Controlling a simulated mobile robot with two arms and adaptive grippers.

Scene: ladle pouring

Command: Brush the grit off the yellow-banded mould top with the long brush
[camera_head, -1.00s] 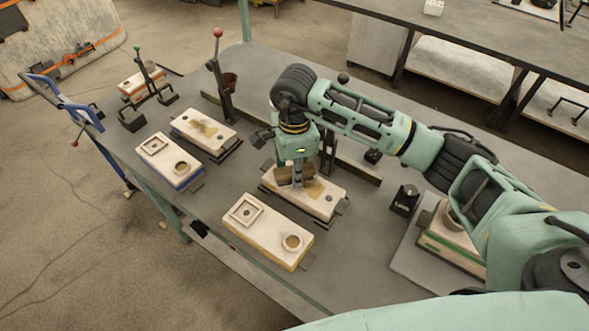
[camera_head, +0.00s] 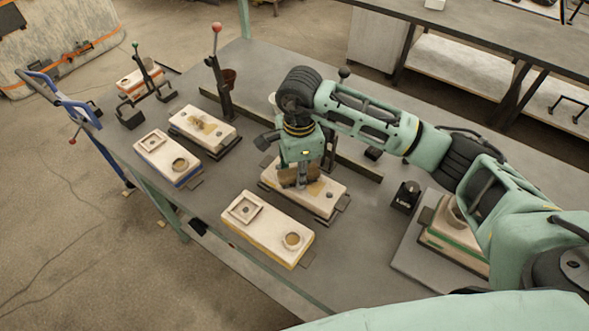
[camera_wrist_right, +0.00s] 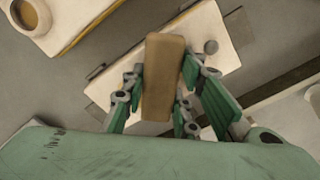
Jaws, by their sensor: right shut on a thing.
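My right gripper (camera_head: 299,172) is shut on the long brush, whose brown block (camera_wrist_right: 163,78) fills the middle of the wrist view. The brush is over a pale mould block (camera_head: 331,202), which also shows in the wrist view (camera_wrist_right: 215,25); whether the bristles touch it is hidden. A tan grit patch (camera_head: 315,188) shows beside the brush. I cannot make out a band colour on this block. In front of it lies a yellow-banded mould block (camera_head: 262,222) with a square recess and a round cup. My left gripper is not in view.
A blue-banded mould block (camera_head: 152,147) and a pale block with a tan patch (camera_head: 217,135) lie to the left. A red-knobbed lever (camera_head: 222,80) stands behind. A black box (camera_head: 405,197) and a green-banded mould (camera_head: 436,240) are at right.

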